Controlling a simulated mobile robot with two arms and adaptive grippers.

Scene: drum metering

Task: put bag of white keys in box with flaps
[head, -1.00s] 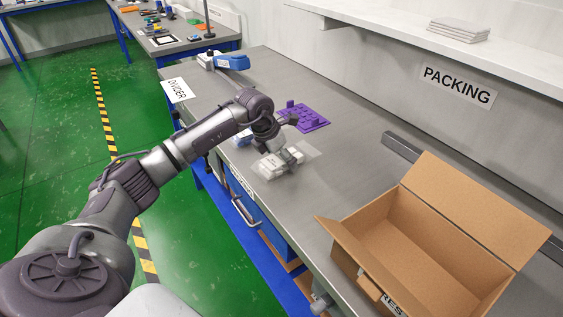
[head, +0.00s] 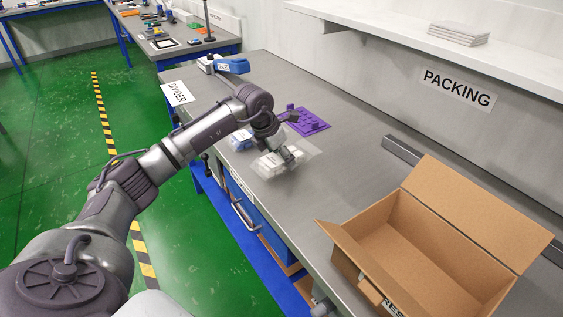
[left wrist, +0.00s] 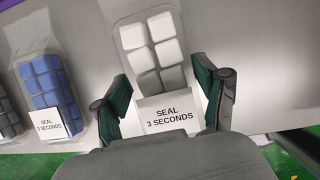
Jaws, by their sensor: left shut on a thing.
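The bag of white keys (head: 273,165) is a clear pouch with white blocks, on or just above the grey bench in the head view. It also shows in the left wrist view (left wrist: 152,50), with a label reading "SEAL 3 SECONDS". My left gripper (head: 291,156) is shut on this bag, its fingers on either side of the bag in the left wrist view (left wrist: 167,92). The cardboard box with flaps (head: 390,240) stands open at the front right of the bench, and its visible inside looks empty. My right gripper is not in view.
A bag of blue keys (left wrist: 47,88) lies left of the white one, with dark keys (left wrist: 8,118) beyond it. A purple tray (head: 308,121) and a blue-and-white device (head: 228,66) are farther back. Bare bench (head: 340,175) lies between the bag and the box.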

